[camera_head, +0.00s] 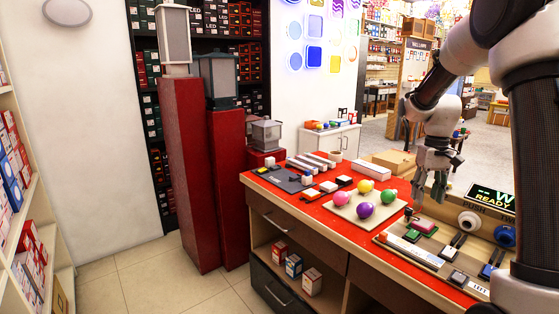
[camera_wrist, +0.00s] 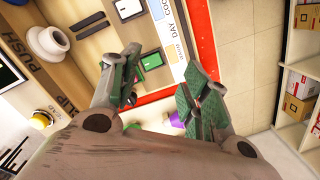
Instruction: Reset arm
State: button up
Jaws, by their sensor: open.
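My gripper (camera_head: 432,182) hangs at the end of my arm above the right part of the red-topped counter (camera_head: 312,200). Its fingers are apart and nothing is between them. In the wrist view my gripper (camera_wrist: 160,95) shows green-padded fingers spread over the counter edge. Below and beside it is a wooden panel (camera_head: 388,238) with switches, a white round knob (camera_head: 469,221) and a blue round knob (camera_head: 504,236). The white knob also shows in the wrist view (camera_wrist: 48,43).
A pale board with coloured balls, including a purple ball (camera_head: 364,210) and a green ball (camera_head: 388,196), lies left of my gripper. A lit display (camera_head: 492,197) stands at the right. Red pedestals (camera_head: 185,170) with lanterns stand at the left. Floor tiles (camera_head: 150,262) are clear in front.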

jog(key=s+a+r+t, duration=0.1)
jog(key=s+a+r, duration=0.1)
jog(key=s, duration=0.7)
jog(key=s+a+r+t, duration=0.2)
jog(key=s+r, duration=0.3)
jog(key=s, duration=0.4)
jog(key=s+a+r+t, duration=0.2)
jog(key=s+a+r, duration=0.1)
jog(key=s, duration=0.7)
jog(key=shift+r, duration=0.45)
